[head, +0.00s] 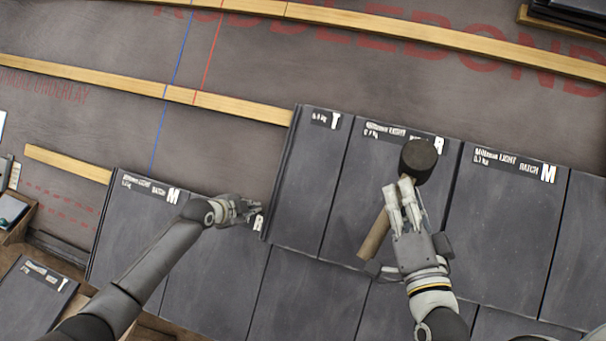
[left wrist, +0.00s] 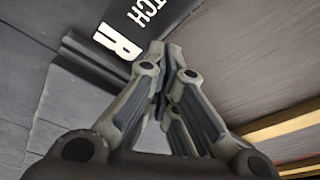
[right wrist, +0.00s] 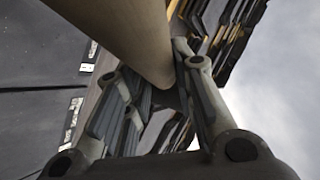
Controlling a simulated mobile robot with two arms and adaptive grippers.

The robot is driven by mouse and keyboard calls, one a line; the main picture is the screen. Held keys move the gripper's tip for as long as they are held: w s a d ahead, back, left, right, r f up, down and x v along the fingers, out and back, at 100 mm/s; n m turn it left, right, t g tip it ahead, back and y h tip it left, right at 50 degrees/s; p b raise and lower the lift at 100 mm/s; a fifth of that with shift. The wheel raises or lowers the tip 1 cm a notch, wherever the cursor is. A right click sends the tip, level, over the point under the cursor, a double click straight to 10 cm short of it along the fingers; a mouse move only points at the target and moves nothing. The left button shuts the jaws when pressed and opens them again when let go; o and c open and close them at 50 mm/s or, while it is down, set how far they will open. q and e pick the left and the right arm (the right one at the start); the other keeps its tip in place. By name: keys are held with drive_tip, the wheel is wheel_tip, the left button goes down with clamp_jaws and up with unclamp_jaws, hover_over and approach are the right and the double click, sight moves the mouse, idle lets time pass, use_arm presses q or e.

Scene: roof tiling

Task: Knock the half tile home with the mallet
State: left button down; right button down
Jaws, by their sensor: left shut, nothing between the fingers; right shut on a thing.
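The half tile (head: 308,185) is the narrow dark tile marked T at the left end of the upper course, beside a wider tile (head: 372,195). My right gripper (head: 405,197) is shut on the wooden handle of the mallet (head: 375,238). The mallet's black head (head: 418,160) appears over the upper part of the tiles right of the half tile; its height above them is unclear. The handle also crosses the right wrist view (right wrist: 125,35). My left gripper (head: 248,211) is shut and empty, left of the half tile, over the top of a lower tile marked R (left wrist: 100,18).
Lower-course tiles (head: 135,235) lie to the left and below. Another tile marked M (head: 500,225) lies right of the mallet. Wooden battens (head: 130,85) cross the underlay, which is bare above the tiles. A loose tile (head: 35,300) sits at the lower left, near a wooden box (head: 15,225).

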use_arm(q)
drive_tip(key=shift+a+r, duration=0.4)
drive_tip(key=shift+a, duration=0.05)
use_arm(e)
drive_tip(key=shift+r, duration=0.5)
